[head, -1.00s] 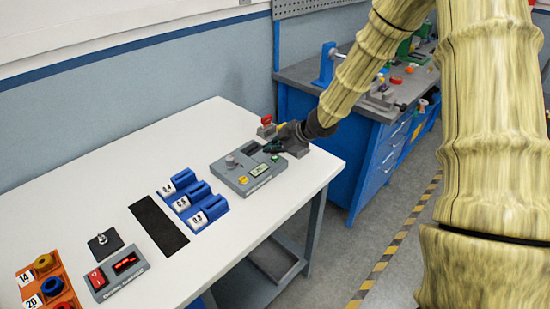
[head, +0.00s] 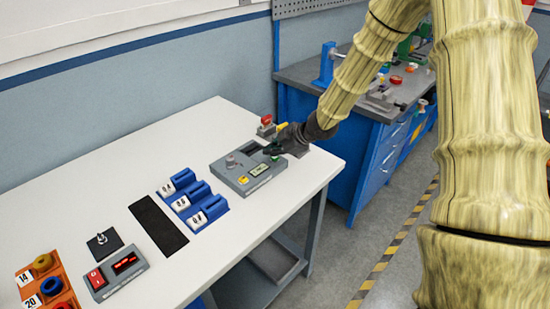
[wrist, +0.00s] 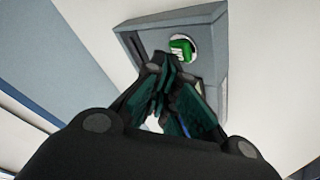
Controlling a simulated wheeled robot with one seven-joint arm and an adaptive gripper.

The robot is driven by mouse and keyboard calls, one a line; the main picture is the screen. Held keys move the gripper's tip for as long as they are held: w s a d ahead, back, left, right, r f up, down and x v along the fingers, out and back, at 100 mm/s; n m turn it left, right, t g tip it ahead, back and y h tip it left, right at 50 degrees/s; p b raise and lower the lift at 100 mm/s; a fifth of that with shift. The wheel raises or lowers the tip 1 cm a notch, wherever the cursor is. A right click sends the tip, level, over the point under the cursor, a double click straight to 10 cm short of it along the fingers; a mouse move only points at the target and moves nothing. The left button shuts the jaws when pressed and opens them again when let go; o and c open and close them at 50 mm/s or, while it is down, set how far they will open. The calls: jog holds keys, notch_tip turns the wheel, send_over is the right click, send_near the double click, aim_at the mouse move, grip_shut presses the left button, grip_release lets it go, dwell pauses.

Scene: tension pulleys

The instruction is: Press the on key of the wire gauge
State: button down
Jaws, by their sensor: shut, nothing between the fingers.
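The wire gauge (head: 243,178) is a grey box on the white table, with a small display (head: 258,169), a yellow button (head: 243,180) and a round knob (head: 231,161). A green key (head: 276,158) shows at its right end. In the wrist view, a green key (wrist: 181,47) sits in a white ring on the grey gauge (wrist: 208,58). My gripper (head: 271,150) is over the gauge's far right part, shut and empty. In the wrist view, my fingertips (wrist: 166,64) appear just below and left of the green key. I cannot tell whether they touch the gauge.
A red-topped block (head: 266,121) stands behind the gauge. Blue numbered holders (head: 203,195), a black mat (head: 158,226) and a grey box with a red switch (head: 118,271) lie to the left. A blue workbench (head: 375,150) stands beyond the table.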

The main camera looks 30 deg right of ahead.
aim_at(273, 159)
jog(key=shift+f, duration=0.4)
dwell(0.8)
jog(key=shift+r, duration=0.1)
jog(key=shift+r+p, duration=0.75)
jog(key=shift+r+p, duration=2.45)
jog(key=shift+r, duration=0.05)
